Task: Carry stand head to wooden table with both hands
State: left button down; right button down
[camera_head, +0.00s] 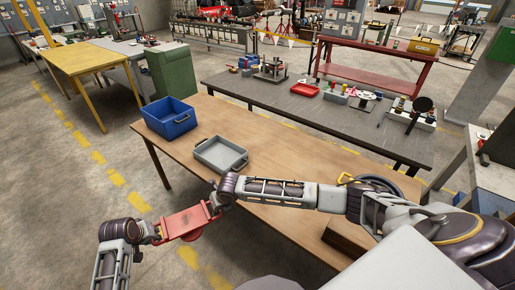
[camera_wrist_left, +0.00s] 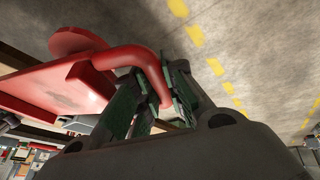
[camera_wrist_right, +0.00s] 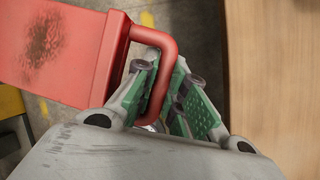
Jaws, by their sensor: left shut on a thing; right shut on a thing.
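The stand head (camera_head: 184,223) is a red plate with a bent handle at each end and a round part below. It hangs in the air over the floor, just off the near left edge of the wooden table (camera_head: 285,150). My left gripper (camera_head: 152,233) is shut on one handle, which shows in the left wrist view (camera_wrist_left: 135,55). My right gripper (camera_head: 214,204) is shut on the other handle, seen in the right wrist view (camera_wrist_right: 165,50). The table top also shows at the right of that view (camera_wrist_right: 275,75).
A blue bin (camera_head: 168,118) and a grey tray (camera_head: 221,154) stand on the table's far left part. A brown block (camera_head: 345,236) lies at its near right, partly hidden by my right arm. Bare wood lies between. A dark workbench (camera_head: 330,117) with tools stands behind.

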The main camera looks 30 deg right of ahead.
aim_at(304, 179)
jog(key=i+z, duration=0.15)
jog(key=z, duration=0.25)
jog(key=i+z, duration=0.2)
jog(key=z, duration=0.2)
jog(key=i+z, duration=0.2)
jog(key=z, duration=0.2)
jog(key=i+z, duration=0.4)
jog(key=z, duration=0.15)
